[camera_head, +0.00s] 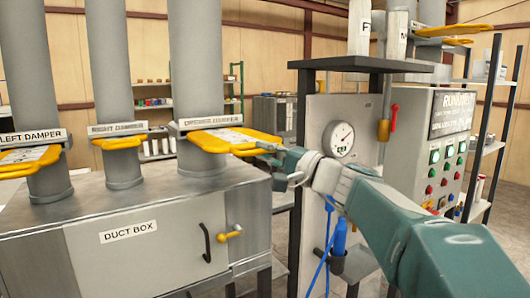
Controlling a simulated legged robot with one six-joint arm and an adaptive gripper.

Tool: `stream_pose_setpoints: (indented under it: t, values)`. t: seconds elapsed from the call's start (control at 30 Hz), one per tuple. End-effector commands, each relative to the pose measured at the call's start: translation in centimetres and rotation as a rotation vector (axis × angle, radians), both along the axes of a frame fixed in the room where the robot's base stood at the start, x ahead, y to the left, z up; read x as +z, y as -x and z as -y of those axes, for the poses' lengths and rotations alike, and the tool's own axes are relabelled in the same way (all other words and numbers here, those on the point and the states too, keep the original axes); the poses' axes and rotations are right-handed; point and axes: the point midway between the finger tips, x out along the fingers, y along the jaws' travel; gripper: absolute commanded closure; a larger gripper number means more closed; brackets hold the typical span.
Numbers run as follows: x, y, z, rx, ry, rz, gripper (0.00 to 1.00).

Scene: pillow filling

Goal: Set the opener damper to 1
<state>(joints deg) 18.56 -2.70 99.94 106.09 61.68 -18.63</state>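The opener damper is a yellow slide plate (222,140) with a pale scale strip on top. It sits in the rightmost of three vertical grey pipes, under a small label (210,122) that is hard to read. The plate sticks out toward the right front. My gripper (268,150) is at the plate's right end, at or very near its edge. Whether the fingers are closed on it, or touching it, is too small to tell. The marks on the scale cannot be read.
The left damper (30,158) and a middle damper (120,142) are similar yellow plates on the grey duct box (148,240). A panel with a gauge (341,139) stands behind my arm. A control panel (448,150) with buttons is at right.

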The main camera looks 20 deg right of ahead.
Motion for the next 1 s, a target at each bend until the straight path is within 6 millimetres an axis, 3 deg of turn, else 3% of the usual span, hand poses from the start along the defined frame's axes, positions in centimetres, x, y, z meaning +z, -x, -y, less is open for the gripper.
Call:
stream_pose_setpoints:
  t: [0.27, 0.7, 1.0]
  values:
    - [-0.2, -0.8, -0.4, 0.005, 0.001, -0.005, 1.00]
    - [-0.4, -9.1, -3.3, 0.010, 0.003, -0.006, 1.00]
    - [-0.4, -11.5, -4.2, 0.009, 0.004, -0.007, 1.00]
